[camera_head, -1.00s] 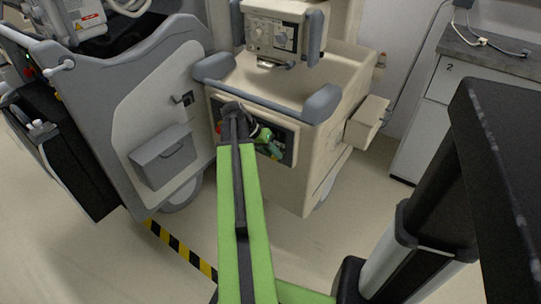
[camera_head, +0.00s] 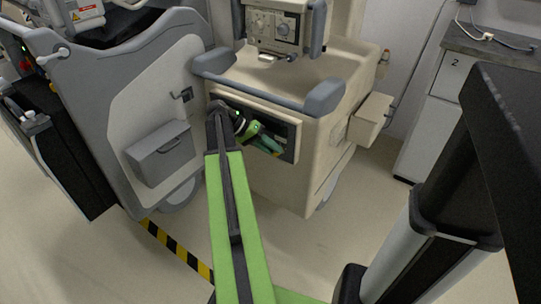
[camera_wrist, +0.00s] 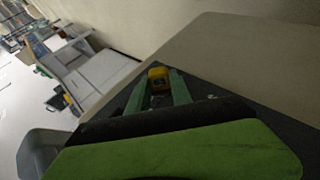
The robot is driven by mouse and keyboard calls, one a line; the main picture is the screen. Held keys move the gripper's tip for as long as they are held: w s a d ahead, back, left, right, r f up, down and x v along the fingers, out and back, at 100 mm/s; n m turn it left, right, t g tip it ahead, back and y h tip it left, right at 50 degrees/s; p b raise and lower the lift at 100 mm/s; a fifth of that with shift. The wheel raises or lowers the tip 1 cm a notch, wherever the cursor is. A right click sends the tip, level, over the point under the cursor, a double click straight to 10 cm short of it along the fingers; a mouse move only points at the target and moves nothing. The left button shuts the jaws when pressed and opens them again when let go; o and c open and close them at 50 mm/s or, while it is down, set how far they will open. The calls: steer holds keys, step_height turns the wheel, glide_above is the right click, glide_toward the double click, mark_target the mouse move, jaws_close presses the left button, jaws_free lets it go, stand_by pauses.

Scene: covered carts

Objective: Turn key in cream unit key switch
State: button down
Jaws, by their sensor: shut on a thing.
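The cream unit (camera_head: 262,181) stands in the middle of the head view, with a dark recessed panel (camera_head: 289,129) on its front below the grey handle bar. My gripper (camera_head: 271,146) is at this panel, and my arm covers the panel's left part. In the wrist view, the green fingers of my gripper (camera_wrist: 160,88) point at the dark panel surface, with a yellow piece (camera_wrist: 158,73) between their tips. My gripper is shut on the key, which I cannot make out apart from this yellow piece. The key switch's turn angle cannot be read.
A grey cart (camera_head: 110,100) with a box on its side stands close on the left. A cream side box (camera_head: 368,121) sticks out at the unit's right. A white cabinet (camera_head: 425,135) is further right. Yellow-black tape (camera_head: 176,248) marks the open floor.

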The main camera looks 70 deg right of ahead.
steer(key=shift+w+d+f, duration=0.1)
steer(key=shift+w+f, duration=0.05)
steer(key=shift+w, duration=0.05)
steer(key=g+b, duration=0.1)
steer(key=b, duration=0.1)
steer(key=g+b, duration=0.1)
steer(key=b, duration=0.2)
steer(key=shift+w+f+n+g, duration=0.15)
steer(key=shift+f+n+g, duration=0.2)
steer(key=shift+n+g, duration=0.05)
steer(key=shift+r, duration=0.1)
steer(key=c, duration=1.1)
jaws_free()
